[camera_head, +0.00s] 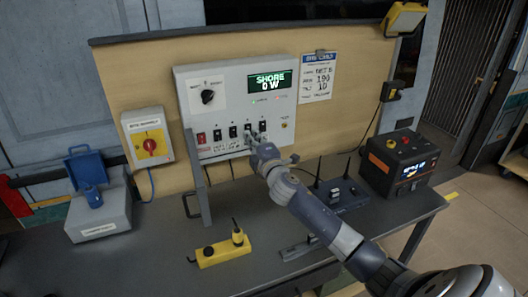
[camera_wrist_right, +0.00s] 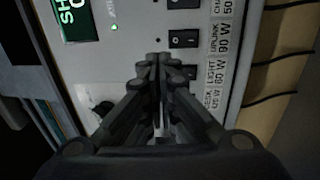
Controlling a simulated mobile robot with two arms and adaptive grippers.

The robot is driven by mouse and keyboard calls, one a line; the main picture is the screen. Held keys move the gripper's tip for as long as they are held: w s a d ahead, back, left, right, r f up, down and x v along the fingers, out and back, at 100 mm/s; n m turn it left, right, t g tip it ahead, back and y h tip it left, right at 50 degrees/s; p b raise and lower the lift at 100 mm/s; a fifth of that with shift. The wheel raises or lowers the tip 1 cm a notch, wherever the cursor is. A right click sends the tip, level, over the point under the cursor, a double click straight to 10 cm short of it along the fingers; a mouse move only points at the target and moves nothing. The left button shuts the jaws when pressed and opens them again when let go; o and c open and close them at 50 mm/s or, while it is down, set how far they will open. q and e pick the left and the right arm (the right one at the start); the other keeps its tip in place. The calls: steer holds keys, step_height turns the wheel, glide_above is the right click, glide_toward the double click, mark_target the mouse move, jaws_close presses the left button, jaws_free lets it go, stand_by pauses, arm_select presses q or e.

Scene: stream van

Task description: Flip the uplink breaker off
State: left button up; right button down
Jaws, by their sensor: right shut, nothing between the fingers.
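My right gripper (camera_head: 254,137) is shut and empty, held at the lower part of the panel. In the wrist view its fingertips (camera_wrist_right: 158,60) are beside the uplink breaker and the light breaker (camera_wrist_right: 190,72), which they partly cover. I cannot tell contact or the rocker's position. My left gripper is out of view.
A red switch (camera_head: 201,138) and other black breakers share the row. The display (camera_head: 270,81) reads "SHORE 0 W". A router (camera_head: 337,190), black power unit (camera_head: 403,162) and yellow device (camera_head: 222,250) stand on the bench.

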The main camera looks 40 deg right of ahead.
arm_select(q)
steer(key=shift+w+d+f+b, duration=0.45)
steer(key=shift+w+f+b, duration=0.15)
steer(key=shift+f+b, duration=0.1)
arm_select(e)
steer(key=v, duration=0.7)
steer(key=shift+s+r, duration=0.25)
steer(key=shift+r, duration=0.05)
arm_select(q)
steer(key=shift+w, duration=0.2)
arm_select(e)
steer(key=shift+w+d, duration=0.1)
steer(key=shift+d, duration=0.1)
